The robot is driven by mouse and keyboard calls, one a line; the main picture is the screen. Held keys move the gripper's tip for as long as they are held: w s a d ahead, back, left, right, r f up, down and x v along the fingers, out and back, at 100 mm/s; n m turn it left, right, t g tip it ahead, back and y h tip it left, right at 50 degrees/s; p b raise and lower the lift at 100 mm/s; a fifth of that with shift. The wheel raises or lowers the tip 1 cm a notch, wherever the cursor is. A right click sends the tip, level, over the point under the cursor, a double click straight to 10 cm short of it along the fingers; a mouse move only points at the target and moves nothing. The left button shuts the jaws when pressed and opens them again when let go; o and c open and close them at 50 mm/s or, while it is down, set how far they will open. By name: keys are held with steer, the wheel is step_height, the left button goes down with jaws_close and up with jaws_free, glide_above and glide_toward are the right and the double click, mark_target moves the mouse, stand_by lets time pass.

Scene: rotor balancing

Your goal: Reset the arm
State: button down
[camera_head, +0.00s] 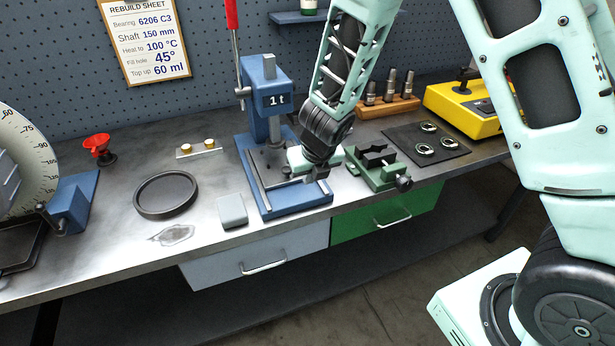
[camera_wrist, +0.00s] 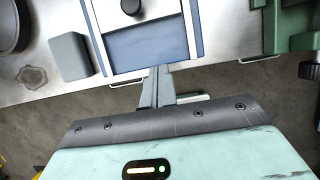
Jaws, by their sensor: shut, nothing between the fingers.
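My gripper (camera_head: 320,174) hangs over the front right part of the blue arbor press (camera_head: 268,140), which is marked "1 t". The gripper is shut and nothing shows between its fingers. In the wrist view, my closed fingers (camera_wrist: 165,85) point toward the front edge of the press base (camera_wrist: 150,45). I cannot tell from the pictures how far above the base they are. My forearm reaches down from the top of the head view and hides part of the bench behind it.
A green vise (camera_head: 385,172) stands close right of my gripper. A grey block (camera_head: 232,211) and a round dark tray (camera_head: 166,211) lie left of the press. Bearings rest on a black mat (camera_head: 458,151), near a yellow heater (camera_head: 462,117). Drawers (camera_head: 220,272) sit below the bench edge.

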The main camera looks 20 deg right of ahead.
steer(key=shift+p+v, duration=0.6)
steer(key=shift+v, duration=1)
steer(key=s+a+r+m, duration=0.4)
steer(key=s+r+m, duration=0.4)
steer(key=m, duration=0.5)
steer(key=s+a+r+m+g, duration=0.2)
steer(key=s+m, duration=0.5)
steer(key=s, duration=0.2)
steer(key=s+a+r+m+g, duration=0.2)
steer(key=s+m, duration=0.6)
steer(key=s, duration=0.2)
steer(key=shift+s+r+y+b, duration=0.25)
steer(key=shift+s+y+b, duration=0.05)
